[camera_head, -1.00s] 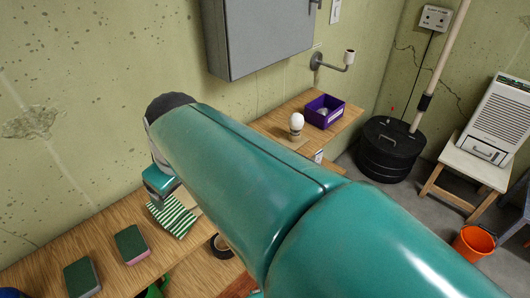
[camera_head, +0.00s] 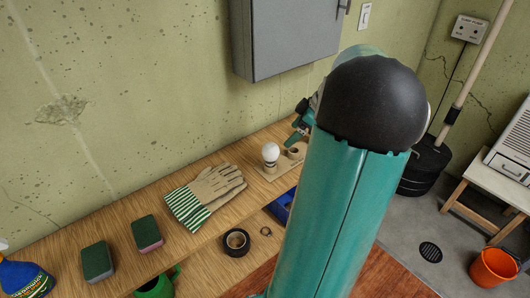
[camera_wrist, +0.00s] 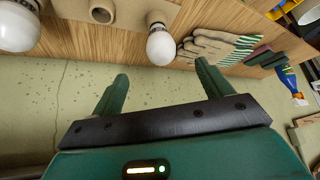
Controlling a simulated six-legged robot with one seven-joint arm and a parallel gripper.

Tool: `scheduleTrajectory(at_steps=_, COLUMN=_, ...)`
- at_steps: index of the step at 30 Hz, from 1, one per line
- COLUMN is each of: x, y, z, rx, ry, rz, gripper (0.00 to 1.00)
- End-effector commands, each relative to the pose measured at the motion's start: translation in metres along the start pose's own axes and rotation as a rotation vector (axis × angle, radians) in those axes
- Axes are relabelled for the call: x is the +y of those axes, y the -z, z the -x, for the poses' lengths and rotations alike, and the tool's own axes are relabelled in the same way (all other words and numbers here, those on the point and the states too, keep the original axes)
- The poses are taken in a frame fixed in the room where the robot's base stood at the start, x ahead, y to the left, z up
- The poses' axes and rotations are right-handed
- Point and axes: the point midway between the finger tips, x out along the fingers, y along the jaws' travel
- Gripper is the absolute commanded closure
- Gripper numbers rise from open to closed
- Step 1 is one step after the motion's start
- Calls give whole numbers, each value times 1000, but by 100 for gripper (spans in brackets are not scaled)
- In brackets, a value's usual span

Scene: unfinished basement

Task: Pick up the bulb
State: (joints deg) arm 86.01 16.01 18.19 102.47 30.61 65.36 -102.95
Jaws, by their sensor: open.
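A white round bulb (camera_head: 271,153) stands in a wooden holder board (camera_head: 268,174) on the shelf, right of the gloves. In the wrist view, this bulb (camera_wrist: 161,46) shows beyond my fingertips, lined up with the gap between them. My gripper (camera_wrist: 162,70) is open with nothing between its fingers. In the head view only part of my gripper (camera_head: 299,120) shows, above and right of the bulb; my arm hides the rest. A second white bulb (camera_wrist: 18,25) is at the left edge of the wrist view, in its own base.
An empty round socket (camera_wrist: 101,12) sits between the bulbs. Work gloves (camera_head: 205,195), sponges (camera_head: 146,233), black tape (camera_head: 237,242) and a blue spray bottle (camera_head: 25,278) are on the left. A grey wall cabinet (camera_head: 285,35) hangs above. An orange bucket (camera_head: 493,267) stands on the floor.

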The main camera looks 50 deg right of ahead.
Motion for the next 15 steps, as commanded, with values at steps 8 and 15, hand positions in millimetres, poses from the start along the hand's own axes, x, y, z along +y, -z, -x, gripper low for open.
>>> scheduleTrajectory(at_steps=8, x=0, y=-1, z=-43, rx=6, ry=4, rz=5, gripper=22)
scheduleTrajectory(at_steps=15, x=0, y=0, z=-81, rx=4, ry=3, rz=6, gripper=22)
